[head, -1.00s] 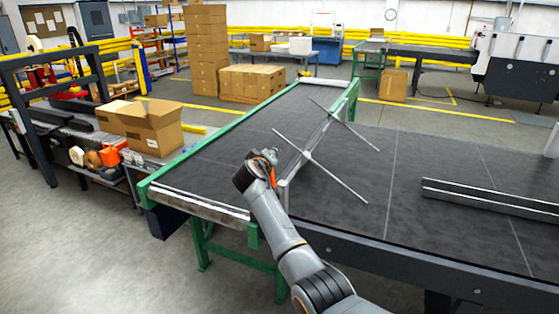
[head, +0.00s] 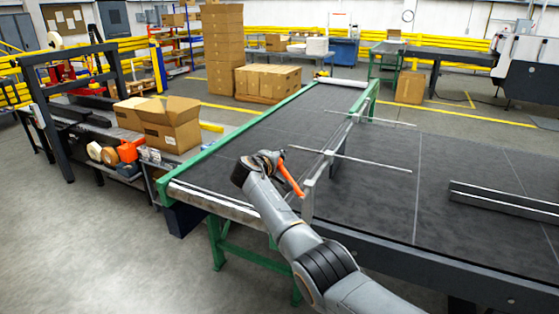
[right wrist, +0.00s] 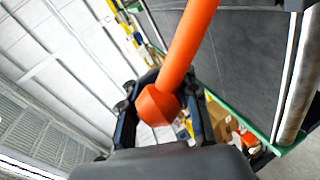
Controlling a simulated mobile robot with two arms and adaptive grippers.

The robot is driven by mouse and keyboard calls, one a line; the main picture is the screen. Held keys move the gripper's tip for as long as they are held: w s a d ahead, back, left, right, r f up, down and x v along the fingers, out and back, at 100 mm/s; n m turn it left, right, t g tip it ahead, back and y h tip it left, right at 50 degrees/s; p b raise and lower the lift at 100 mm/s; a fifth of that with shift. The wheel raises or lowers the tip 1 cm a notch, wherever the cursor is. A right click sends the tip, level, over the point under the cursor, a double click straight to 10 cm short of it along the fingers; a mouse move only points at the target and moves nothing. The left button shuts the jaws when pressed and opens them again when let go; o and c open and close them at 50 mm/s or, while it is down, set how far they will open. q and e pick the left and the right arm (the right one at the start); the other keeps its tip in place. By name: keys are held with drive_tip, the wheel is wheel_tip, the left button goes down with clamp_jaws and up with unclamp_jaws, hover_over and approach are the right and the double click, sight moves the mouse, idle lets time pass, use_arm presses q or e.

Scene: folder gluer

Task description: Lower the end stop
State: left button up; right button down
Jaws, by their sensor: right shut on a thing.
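The end stop is a grey bar (head: 325,160) running lengthwise over the dark belt, with two thin rods crossing it; the near rod (head: 365,160) and far rod (head: 385,120) lie almost level in the picture. An orange lever (head: 291,178) stands at its near end, slanting down to the right toward a grey upright (head: 307,203). My right gripper (head: 270,160) is shut on the lever's upper end. In the right wrist view the lever's thick orange end (right wrist: 157,105) sits between the fingers. My left gripper is not in view.
A green-framed conveyor (head: 240,130) carries the belt (head: 230,158). A grey double rail (head: 505,202) lies on the wide dark table at right. Open cardboard boxes (head: 170,125) stand on a side bench at left. The floor at lower left is clear.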

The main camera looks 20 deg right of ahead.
drive_tip(key=shift+s+f, duration=0.1)
drive_tip(key=shift+f, duration=0.3)
drive_tip(key=c, duration=1.4)
unclamp_jaws()
drive_tip(key=shift+o, duration=0.6)
drive_tip(key=shift+r, duration=0.1)
drive_tip(key=v, duration=1.2)
drive_tip(key=shift+a, duration=0.1)
